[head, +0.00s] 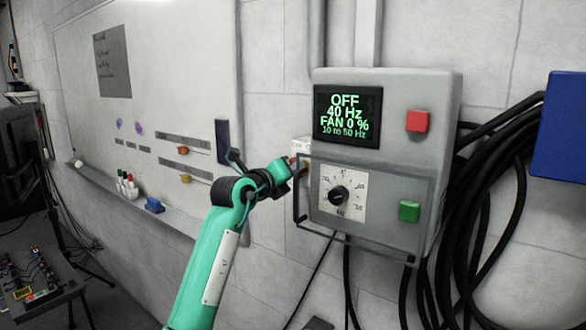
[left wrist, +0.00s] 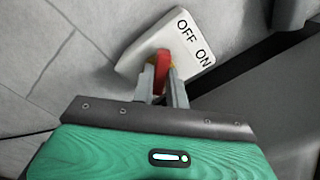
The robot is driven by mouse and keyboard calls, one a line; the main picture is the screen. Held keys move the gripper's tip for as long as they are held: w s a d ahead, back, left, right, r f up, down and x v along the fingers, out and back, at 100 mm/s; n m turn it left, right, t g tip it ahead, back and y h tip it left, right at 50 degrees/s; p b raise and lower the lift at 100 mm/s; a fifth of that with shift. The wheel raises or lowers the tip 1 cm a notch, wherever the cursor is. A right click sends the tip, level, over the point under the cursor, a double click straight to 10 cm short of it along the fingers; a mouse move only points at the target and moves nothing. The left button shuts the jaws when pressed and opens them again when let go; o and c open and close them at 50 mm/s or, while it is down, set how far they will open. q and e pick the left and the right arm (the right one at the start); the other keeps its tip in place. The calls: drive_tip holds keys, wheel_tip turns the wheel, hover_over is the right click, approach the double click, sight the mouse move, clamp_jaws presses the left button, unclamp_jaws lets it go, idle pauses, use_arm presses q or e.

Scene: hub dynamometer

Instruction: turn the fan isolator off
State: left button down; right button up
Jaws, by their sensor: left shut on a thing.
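The fan isolator is a white plate marked OFF and ON with a red lever (left wrist: 162,66). In the left wrist view the plate (left wrist: 150,45) fills the upper middle, and the lever stands between my left gripper's fingers (left wrist: 163,80). In the head view the isolator (head: 301,146) sits at the left side of the grey control box, mostly hidden by my left gripper (head: 298,166). My left gripper is shut on the red lever. I cannot tell which mark the lever points to. My right gripper is not in view.
The grey control box (head: 440,100) has a display (head: 347,116) reading OFF, 40 Hz, FAN 0 %, a red button (head: 417,121), a green button (head: 409,211) and a dial (head: 339,195) behind a clear hinged cover with a handle. Black cables (head: 480,200) hang at right. A whiteboard (head: 180,90) is at left.

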use_arm(q)
drive_tip(key=shift+n, duration=0.4)
drive_tip(key=c, duration=1.4)
unclamp_jaws()
drive_tip(key=shift+a, duration=0.1)
drive_tip(key=b+v, duration=0.4)
drive_tip(key=v, duration=0.9)
drive_tip(key=shift+s+a+b, duration=0.2)
drive_tip(key=shift+s+b, duration=0.15)
drive_tip(key=shift+b, duration=0.05)
drive_tip(key=shift+f, duration=0.1)
